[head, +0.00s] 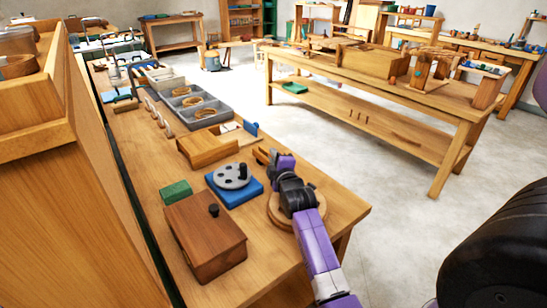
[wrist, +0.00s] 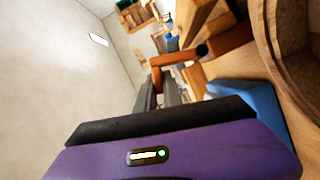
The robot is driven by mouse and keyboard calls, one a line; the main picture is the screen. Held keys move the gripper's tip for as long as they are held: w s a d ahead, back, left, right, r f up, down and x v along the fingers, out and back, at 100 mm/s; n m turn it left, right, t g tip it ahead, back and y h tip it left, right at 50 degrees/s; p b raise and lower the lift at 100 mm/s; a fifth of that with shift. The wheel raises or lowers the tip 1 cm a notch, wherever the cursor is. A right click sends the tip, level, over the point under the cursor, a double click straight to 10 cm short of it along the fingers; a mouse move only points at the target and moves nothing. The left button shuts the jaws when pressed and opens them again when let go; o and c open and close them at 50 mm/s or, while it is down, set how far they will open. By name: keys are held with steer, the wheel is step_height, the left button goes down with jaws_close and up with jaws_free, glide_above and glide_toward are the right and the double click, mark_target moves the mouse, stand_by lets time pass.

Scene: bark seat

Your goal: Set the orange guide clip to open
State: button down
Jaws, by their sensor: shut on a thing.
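The orange guide clip (wrist: 178,60) shows in the wrist view as a bent orange bar, with a dark round pin (wrist: 202,50) at its right end and a wider orange piece beyond. My gripper (wrist: 157,92) has its two grey fingers closed around the clip's near, bent end; the fingertips hide part of it. In the head view my gripper (head: 270,158) is over the right side of the workbench, beside a small orange-brown piece (head: 261,156) that seems to be the clip. The clip's exact angle cannot be told there.
A blue base with a grey disc (head: 234,177), a brown lidded box (head: 206,238) and a green block (head: 175,191) stand left of my arm. A round wooden piece (head: 279,218) lies beneath it. A grey tray (head: 187,92) stands farther back.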

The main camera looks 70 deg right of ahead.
steer(key=c, duration=1.5)
jaws_free()
steer(key=v, duration=0.7)
steer(key=shift+s+a, duration=0.2)
steer(key=shift+a, duration=0.15)
